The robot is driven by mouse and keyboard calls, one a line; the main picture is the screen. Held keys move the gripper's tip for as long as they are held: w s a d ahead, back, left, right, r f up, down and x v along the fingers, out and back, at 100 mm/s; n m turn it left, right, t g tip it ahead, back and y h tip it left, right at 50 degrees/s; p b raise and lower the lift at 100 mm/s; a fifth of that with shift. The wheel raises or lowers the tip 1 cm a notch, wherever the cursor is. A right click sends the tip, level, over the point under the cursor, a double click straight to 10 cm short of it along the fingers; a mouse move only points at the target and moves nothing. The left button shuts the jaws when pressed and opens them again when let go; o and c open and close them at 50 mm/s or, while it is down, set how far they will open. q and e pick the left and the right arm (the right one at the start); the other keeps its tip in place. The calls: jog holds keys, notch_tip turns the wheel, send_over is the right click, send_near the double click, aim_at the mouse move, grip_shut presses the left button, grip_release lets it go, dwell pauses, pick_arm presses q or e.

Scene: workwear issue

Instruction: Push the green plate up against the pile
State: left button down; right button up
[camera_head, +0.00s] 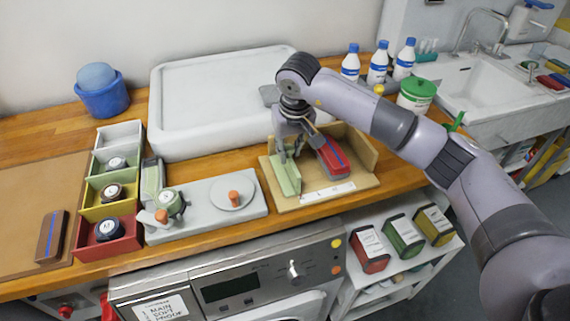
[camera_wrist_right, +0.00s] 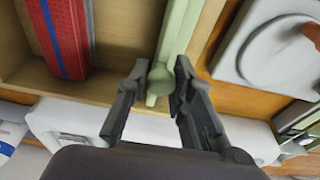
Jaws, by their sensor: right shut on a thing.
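The green plate (camera_head: 286,178) stands upright in a light wooden tray (camera_head: 359,184); it also shows in the right wrist view (camera_wrist_right: 182,38). The pile (camera_head: 332,157) is red with a blue stripe and lies in the tray to the right of the plate. In the right wrist view the pile (camera_wrist_right: 58,38) is at the upper left, with bare tray floor between it and the plate. My right gripper (camera_head: 289,152) is shut on the plate's round green knob (camera_wrist_right: 160,78). My left gripper is not in view.
Left of the tray is a grey fixture (camera_head: 205,213) with orange knobs. A large white lidded box (camera_head: 215,95) stands behind. Bottles (camera_head: 378,63) and a green-lidded tub (camera_head: 416,94) are at the back right. The tray has a raised wall (camera_head: 357,145) right of the pile.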

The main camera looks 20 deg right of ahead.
jog(key=shift+d, duration=0.1)
jog(key=shift+w+d+b, duration=0.15)
jog(key=shift+d+b, duration=0.85)
jog(key=shift+d, duration=3.05)
jog(key=shift+w+d+b, duration=0.1)
jog(key=shift+d+b, duration=0.3)
jog(key=shift+d, duration=2.4)
jog(key=o, duration=0.7)
jog(key=shift+c, duration=0.2)
notch_tip(320, 180, up, 8)
jog(key=p, duration=0.5)
